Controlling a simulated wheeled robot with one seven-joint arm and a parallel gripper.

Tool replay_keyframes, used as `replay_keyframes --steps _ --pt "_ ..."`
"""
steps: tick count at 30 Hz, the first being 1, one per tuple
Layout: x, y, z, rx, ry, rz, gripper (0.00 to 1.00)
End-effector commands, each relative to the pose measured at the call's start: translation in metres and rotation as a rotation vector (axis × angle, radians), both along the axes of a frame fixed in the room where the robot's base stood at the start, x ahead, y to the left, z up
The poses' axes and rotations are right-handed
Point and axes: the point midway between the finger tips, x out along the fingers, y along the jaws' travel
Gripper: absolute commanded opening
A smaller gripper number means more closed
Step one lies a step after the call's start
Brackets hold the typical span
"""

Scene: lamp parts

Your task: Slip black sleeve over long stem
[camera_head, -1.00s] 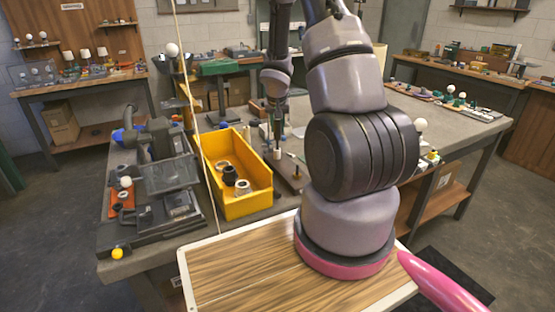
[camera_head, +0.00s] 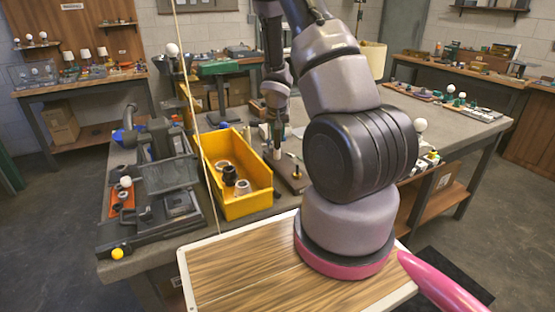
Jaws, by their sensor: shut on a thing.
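My gripper (camera_head: 275,113) hangs at the far end of my arm, over the workbench just right of the yellow bin. Its fingers are small and partly blurred, and they are closed on a small dark piece that looks like the black sleeve (camera_head: 265,131). Just below is an upright pale-ended stem (camera_head: 277,152), standing at the far end of a dark base strip (camera_head: 295,181). I cannot tell whether the sleeve is around the stem or only beside or above it.
The yellow bin (camera_head: 246,206) on the workbench holds a black part (camera_head: 229,175) and pale ring-like parts (camera_head: 242,187). A dark machine (camera_head: 170,185) stands to its left. A thin short rod (camera_head: 295,166) stands on the base strip. My arm hides the bench's middle.

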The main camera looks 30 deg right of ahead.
Motion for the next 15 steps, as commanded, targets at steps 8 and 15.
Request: replay_keyframes --steps 8,15 --pt "0.0004 0.0 -0.009 0.0 -0.002 0.001 0.0" --pt "0.0003 0.0001 -0.0099 -0.001 -0.001 0.001 0.0"
